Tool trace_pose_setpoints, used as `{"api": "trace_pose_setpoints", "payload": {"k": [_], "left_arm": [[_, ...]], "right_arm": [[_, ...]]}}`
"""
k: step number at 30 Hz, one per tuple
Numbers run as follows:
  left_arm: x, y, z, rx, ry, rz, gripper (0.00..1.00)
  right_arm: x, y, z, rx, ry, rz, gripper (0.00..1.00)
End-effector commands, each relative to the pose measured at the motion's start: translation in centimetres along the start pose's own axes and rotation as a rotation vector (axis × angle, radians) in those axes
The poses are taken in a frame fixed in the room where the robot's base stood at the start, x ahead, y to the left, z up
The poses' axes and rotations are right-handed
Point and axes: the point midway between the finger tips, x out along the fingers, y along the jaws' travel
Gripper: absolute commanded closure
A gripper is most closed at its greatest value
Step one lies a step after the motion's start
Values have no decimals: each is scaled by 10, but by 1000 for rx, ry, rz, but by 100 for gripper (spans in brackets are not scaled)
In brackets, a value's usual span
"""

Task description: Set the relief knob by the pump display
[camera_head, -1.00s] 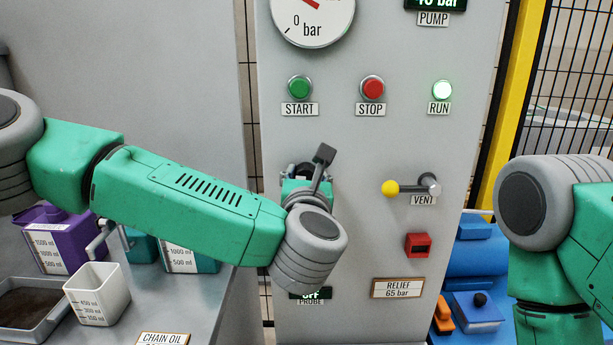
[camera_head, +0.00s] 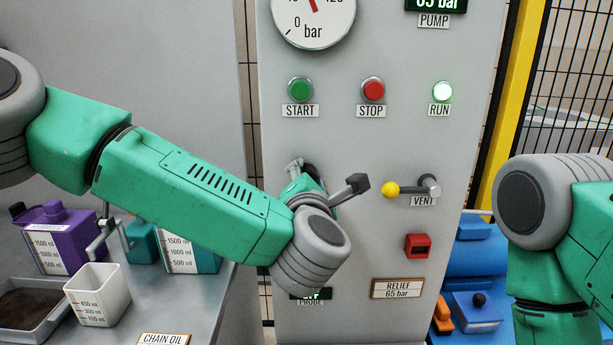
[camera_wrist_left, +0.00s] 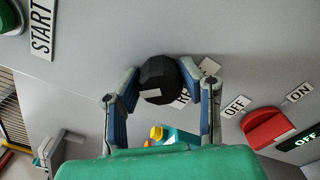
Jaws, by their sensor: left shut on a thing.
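The black relief knob (camera_wrist_left: 158,76) is between the two fingers of my left gripper (camera_wrist_left: 163,92) in the left wrist view. The gripper is shut on it; a pale mark shows on its face. In the head view my wrist hides most of the knob, and the left gripper (camera_head: 305,172) is at the panel. The pump display (camera_head: 436,4) is cut by the top edge and seems to read 65 bar. A label below right reads RELIEF 65 bar (camera_head: 397,288). The gauge (camera_head: 313,18) has its red needle pointing nearly straight up. My right gripper is out of view.
Green START (camera_head: 300,89) and red STOP (camera_head: 373,90) buttons and a lit RUN lamp (camera_head: 442,90) are above. The yellow-tipped vent lever (camera_head: 392,190) and a red switch (camera_head: 417,246) are close right of my wrist. Containers stand on the left bench.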

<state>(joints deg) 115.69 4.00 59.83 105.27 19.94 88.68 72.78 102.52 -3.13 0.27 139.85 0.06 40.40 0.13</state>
Motion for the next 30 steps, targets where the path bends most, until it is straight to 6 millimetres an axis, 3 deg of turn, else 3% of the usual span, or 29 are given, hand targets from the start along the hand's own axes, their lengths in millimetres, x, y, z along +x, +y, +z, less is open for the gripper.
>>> {"api": "trace_pose_setpoints", "payload": {"k": [20, 21, 22, 30], "left_arm": [[0, 0, 3, 57, -7, 0, 96], [0, 0, 3, 57, -7, 0, 56], [0, 0, 3, 57, -7, 0, 47], [0, -1, 1, 58, -3, -1, 47]], "right_arm": [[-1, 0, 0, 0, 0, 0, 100], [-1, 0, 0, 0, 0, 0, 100], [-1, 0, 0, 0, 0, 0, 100], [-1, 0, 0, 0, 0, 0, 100]]}}
